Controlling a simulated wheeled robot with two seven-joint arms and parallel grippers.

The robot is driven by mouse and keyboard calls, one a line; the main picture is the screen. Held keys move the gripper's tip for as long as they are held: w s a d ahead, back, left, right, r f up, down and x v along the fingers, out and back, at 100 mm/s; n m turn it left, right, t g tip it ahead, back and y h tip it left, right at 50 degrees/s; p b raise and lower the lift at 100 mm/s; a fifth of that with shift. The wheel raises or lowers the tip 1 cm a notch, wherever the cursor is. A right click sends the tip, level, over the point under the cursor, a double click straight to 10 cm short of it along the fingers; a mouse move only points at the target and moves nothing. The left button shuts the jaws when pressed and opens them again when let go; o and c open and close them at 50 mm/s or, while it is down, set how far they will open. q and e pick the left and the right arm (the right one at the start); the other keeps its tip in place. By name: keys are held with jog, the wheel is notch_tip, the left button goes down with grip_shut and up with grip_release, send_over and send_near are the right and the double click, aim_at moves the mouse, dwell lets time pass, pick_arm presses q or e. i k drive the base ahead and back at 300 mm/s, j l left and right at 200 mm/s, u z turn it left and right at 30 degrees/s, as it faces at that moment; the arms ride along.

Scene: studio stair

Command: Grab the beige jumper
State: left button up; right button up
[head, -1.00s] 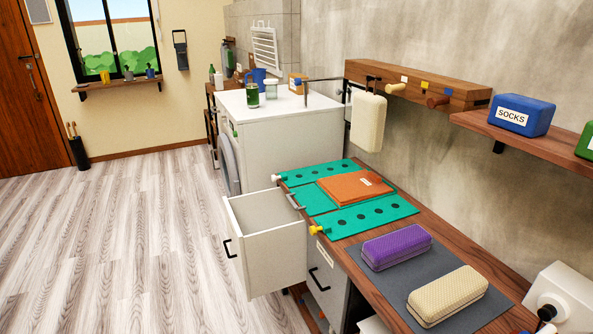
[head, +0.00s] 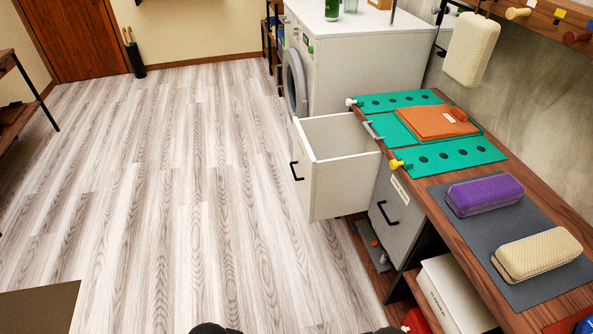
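A beige, knit-textured folded bundle (head: 538,254) lies on a dark grey mat (head: 500,290) on the wooden bench at the right. A purple folded bundle (head: 484,195) of like shape lies just behind it on the same mat, apart from it. Another beige textured piece (head: 470,50) hangs below the peg rail at the upper right. I cannot tell from its look alone which beige piece is the jumper. Neither of my grippers shows; only dark rounded parts of mine show at the bottom edge.
An open, seemingly empty white drawer (head: 340,180) juts out left of the bench (head: 455,240). An orange folded piece (head: 433,122) lies on a green folding board (head: 450,155). A white box (head: 455,295) sits below the bench. The floor (head: 170,200) at the left is wide and clear.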

aim_at(517, 261)
jog(key=z, duration=1.7)
